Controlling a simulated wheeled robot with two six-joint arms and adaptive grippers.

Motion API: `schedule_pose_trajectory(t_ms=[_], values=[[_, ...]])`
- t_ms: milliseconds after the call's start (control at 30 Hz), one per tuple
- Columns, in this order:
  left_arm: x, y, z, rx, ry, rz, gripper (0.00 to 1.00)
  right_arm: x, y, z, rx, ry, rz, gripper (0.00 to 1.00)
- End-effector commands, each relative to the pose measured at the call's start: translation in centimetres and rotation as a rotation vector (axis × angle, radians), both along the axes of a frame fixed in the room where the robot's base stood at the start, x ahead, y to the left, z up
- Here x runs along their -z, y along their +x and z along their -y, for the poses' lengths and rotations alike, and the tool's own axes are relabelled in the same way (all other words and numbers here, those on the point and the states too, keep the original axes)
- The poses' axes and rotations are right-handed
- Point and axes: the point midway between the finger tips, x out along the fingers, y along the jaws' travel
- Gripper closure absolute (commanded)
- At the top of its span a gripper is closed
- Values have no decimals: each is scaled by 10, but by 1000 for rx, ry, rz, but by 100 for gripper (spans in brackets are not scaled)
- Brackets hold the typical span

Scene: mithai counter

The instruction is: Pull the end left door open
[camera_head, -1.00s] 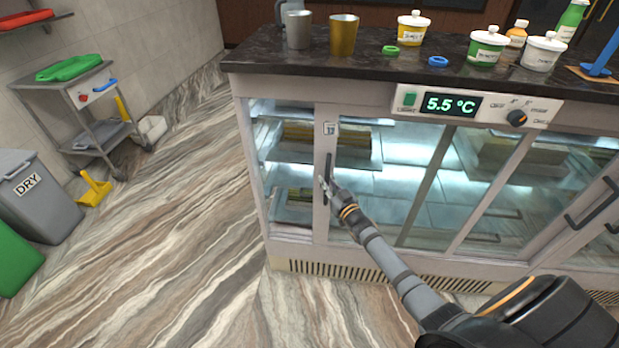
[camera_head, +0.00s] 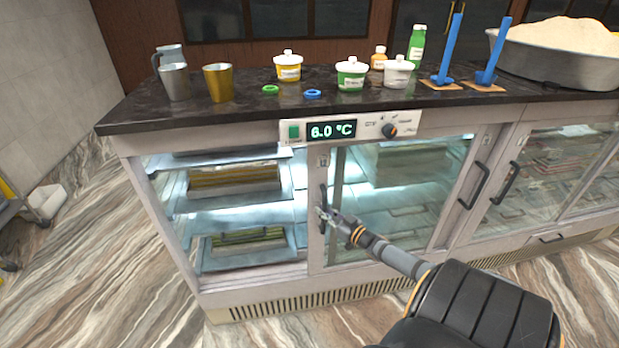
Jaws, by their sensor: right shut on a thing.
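My left gripper is not in view.
The dark countertop (camera_head: 225,112) bears cups, lidded tubs, blue stands and a large basin (camera_head: 550,65). A display (camera_head: 332,130) reads 6.0 °C.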

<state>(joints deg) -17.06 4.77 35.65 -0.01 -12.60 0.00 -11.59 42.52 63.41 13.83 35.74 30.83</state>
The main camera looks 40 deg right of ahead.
Motion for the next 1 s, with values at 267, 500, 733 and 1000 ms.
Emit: schedule_pose_trajectory(t_ms=[267,500,733,1000], values=[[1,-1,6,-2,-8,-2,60,3,-7,9,1,0,-4,100],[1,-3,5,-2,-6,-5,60,3,-7,9,1,1,-4,100],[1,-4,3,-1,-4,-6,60,2,-7,8,1,1,-2,74],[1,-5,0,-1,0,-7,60,2,-14,8,0,1,-4,74]])
